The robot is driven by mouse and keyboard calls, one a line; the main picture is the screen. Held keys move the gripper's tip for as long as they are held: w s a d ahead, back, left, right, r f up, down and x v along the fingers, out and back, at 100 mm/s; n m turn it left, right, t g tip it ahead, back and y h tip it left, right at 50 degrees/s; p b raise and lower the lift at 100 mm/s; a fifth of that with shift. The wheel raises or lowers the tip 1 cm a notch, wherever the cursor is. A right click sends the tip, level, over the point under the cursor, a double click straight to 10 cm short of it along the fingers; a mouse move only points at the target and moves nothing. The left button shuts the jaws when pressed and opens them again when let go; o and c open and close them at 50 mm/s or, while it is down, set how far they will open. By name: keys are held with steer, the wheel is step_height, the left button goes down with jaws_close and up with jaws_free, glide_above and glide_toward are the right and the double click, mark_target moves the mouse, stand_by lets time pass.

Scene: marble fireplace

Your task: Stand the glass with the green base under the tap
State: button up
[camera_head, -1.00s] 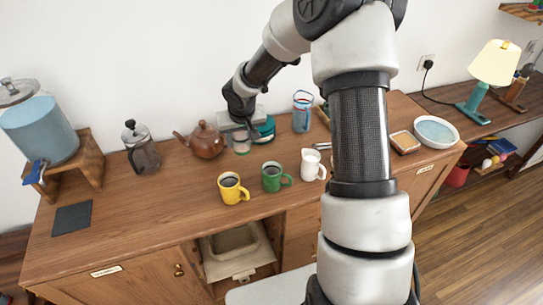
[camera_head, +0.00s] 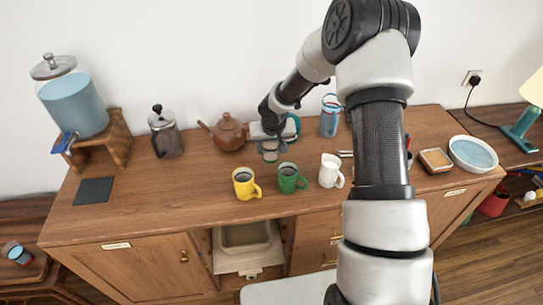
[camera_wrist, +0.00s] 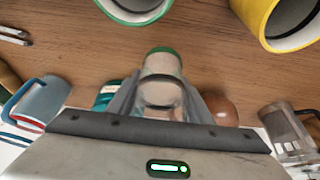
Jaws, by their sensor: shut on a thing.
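The glass with the green base (camera_wrist: 163,70) is between the two fingers of my gripper (camera_wrist: 160,105) in the wrist view, with its green end toward the picture's top. In the head view my gripper (camera_head: 270,140) is behind the mugs, and the glass (camera_head: 270,154) shows small below it. I cannot tell whether the glass touches the counter. The blue tap (camera_head: 65,143) is on the water dispenser (camera_head: 75,103) at the left, on a wooden stand (camera_head: 120,140). A dark square mat (camera_head: 93,191) lies on the counter in front of the stand.
A French press (camera_head: 165,135) and a brown teapot (camera_head: 228,133) stand between dispenser and gripper. Yellow (camera_head: 245,184), green (camera_head: 289,179) and white (camera_head: 331,171) vessels stand in front. A blue pitcher (camera_head: 329,117) is behind, right. The counter between mat and yellow mug is clear.

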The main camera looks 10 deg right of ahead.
mark_target(270, 155)
steer(key=shift+f, duration=1.8)
steer(key=shift+f, duration=0.1)
steer(key=shift+f+b, duration=0.1)
steer(key=shift+b, duration=0.35)
steer(key=o, duration=1.2)
